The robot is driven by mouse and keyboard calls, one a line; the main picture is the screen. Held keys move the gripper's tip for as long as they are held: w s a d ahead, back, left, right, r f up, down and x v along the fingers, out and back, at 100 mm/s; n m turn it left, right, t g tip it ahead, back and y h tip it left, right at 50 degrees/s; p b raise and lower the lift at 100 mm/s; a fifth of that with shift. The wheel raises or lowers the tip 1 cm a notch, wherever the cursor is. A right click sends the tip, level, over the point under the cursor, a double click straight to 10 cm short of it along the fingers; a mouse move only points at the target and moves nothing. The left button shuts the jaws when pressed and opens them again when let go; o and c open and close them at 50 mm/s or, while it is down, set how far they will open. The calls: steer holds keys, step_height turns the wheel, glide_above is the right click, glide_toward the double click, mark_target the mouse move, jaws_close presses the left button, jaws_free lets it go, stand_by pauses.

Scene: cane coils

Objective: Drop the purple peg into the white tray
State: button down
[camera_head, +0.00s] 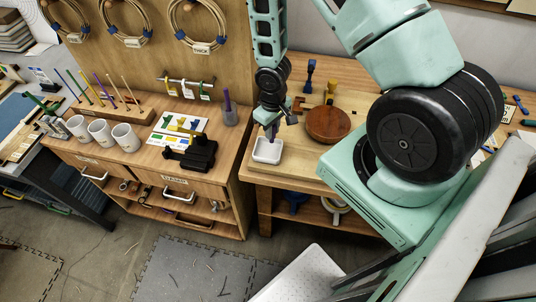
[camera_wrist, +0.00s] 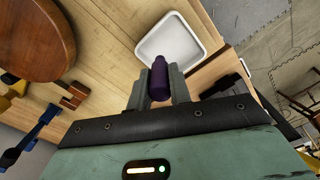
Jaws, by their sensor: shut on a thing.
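The purple peg (camera_wrist: 159,80) is held between the fingers of my gripper (camera_wrist: 158,90), which is shut on it. In the head view the peg (camera_head: 271,130) shows as a small purple piece under my gripper (camera_head: 270,128). The white tray (camera_head: 267,150) is a small, shallow, square dish near the front left corner of the wooden bench. The peg is over or close to the tray's back edge; the exact gap is hard to tell. In the wrist view the tray (camera_wrist: 193,38) lies just beyond the peg's tip and looks empty.
A round brown wooden board (camera_head: 328,123) lies right of the tray. The bench edge lies close by the tray.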

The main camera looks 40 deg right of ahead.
steer(key=shift+f, duration=0.1)
steer(key=c, duration=1.2)
jaws_free()
step_height(320, 180, up, 17)
steer(key=b, duration=0.1)
steer(key=shift+r, duration=0.2)
steer(key=shift+b, duration=0.35)
steer(key=s+a+f+n+b, duration=0.1)
steer(key=s+a+n+b, duration=0.2)
steer(key=s+a+b, duration=0.4)
steer(key=s+a+f+n+b, duration=0.2)
steer(key=s+a+b, duration=0.5)
steer(key=a, duration=0.8)
steer(key=s+n, duration=0.1)
steer(key=s, duration=0.2)
steer(key=shift+s+a+y, duration=0.3)
steer(key=shift+s, duration=0.05)
